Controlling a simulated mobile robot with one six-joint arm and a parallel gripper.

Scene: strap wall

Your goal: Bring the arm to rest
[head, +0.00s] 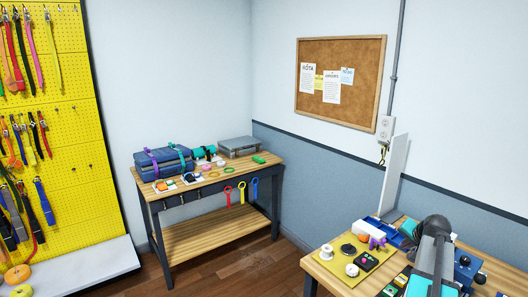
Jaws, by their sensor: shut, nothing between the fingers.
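A part of my arm, with a dark rounded joint and a pale grey link, shows at the lower right in the head view. It stands in front of the near workbench (328,277) and hides part of its top. The fingers of my gripper do not show, so I cannot see what is around them.
A yellow pegboard (75,125) with hanging straps stands at the left above a pale ledge (95,265). A wooden bench (215,235) with cases and small items stands in the corner. A white upright panel (394,178) rises from the near workbench. Wooden floor (250,270) lies open between the benches.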

